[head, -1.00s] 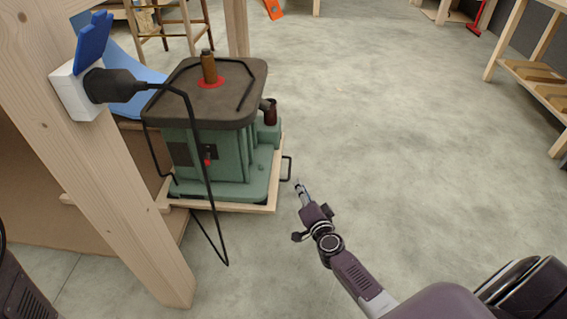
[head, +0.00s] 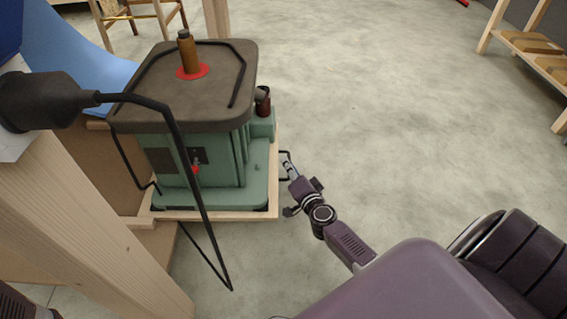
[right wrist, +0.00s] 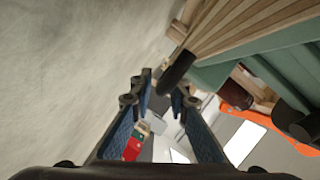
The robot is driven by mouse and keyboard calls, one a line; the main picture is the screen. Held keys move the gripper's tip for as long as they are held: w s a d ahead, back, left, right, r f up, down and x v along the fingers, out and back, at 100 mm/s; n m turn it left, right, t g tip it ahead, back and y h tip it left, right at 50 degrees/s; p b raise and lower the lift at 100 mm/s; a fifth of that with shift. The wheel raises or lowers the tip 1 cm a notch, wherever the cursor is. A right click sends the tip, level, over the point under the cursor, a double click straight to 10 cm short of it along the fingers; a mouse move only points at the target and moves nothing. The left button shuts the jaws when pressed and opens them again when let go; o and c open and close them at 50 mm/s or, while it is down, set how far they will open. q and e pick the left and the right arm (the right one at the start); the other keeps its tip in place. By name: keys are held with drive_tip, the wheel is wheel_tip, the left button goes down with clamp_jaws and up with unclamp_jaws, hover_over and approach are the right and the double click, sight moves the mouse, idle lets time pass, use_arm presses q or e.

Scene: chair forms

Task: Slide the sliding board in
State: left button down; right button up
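The sliding board (head: 273,185) is a pale wooden board under a green machine (head: 205,165), left of centre in the head view. A dark bar handle (head: 284,179) stands out from its right edge. My right gripper (head: 287,162) is at this handle, and its fingertips overlap it in the head view. In the right wrist view my right gripper (right wrist: 160,95) is open, with blue pads facing each other. The dark handle (right wrist: 177,73) lies just ahead of the fingertips, towards the right finger; I cannot tell whether they touch. My left gripper is not in view.
A thick wooden post (head: 90,215) and a black plug with its cable (head: 185,150) stand in front at left. The cable hangs before the machine. A wooden shelf (head: 530,60) is at the far right. The concrete floor (head: 390,110) between is clear.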

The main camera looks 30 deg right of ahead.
clamp_jaws()
drive_tip(key=shift+w, duration=0.1)
idle(0.4)
